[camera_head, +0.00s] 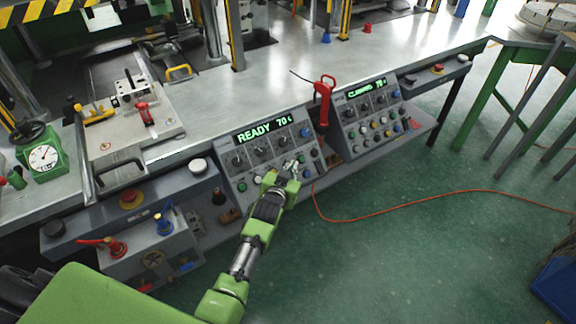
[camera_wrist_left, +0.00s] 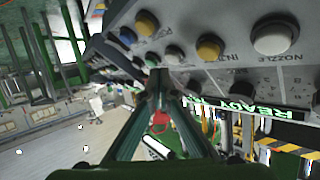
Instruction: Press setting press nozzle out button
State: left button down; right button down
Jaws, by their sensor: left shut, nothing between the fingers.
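The left control panel (camera_head: 229,165) has a green READY display (camera_head: 263,127), dark knobs and several coloured buttons. My left gripper (camera_head: 292,167) is shut and empty, over the panel's lower right part and hiding some buttons. In the left wrist view its closed fingertips (camera_wrist_left: 158,76) are close to the panel face, but contact cannot be told. That view shows a large white button (camera_wrist_left: 273,38) beside lettering that reads NOZZLE, its second word unclear. A yellow button (camera_wrist_left: 209,46), a smaller pale button (camera_wrist_left: 174,53) and another yellow button (camera_wrist_left: 147,22) line up nearby. My right gripper is not in view.
A second panel (camera_head: 372,116) with a CLEANING display stands to the right, with a red tool (camera_head: 323,98) between the panels. A box with red and blue valves (camera_head: 145,247) is at lower left. An orange hose (camera_head: 420,201) crosses the open green floor.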

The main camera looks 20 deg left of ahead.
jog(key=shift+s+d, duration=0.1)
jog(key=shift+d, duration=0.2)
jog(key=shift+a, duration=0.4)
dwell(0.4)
pick_arm(q)
jog(key=shift+a+f, duration=0.1)
jog(key=shift+a, duration=0.05)
jog(key=shift+w+a+f, duration=0.15)
jog(key=shift+f, duration=0.05)
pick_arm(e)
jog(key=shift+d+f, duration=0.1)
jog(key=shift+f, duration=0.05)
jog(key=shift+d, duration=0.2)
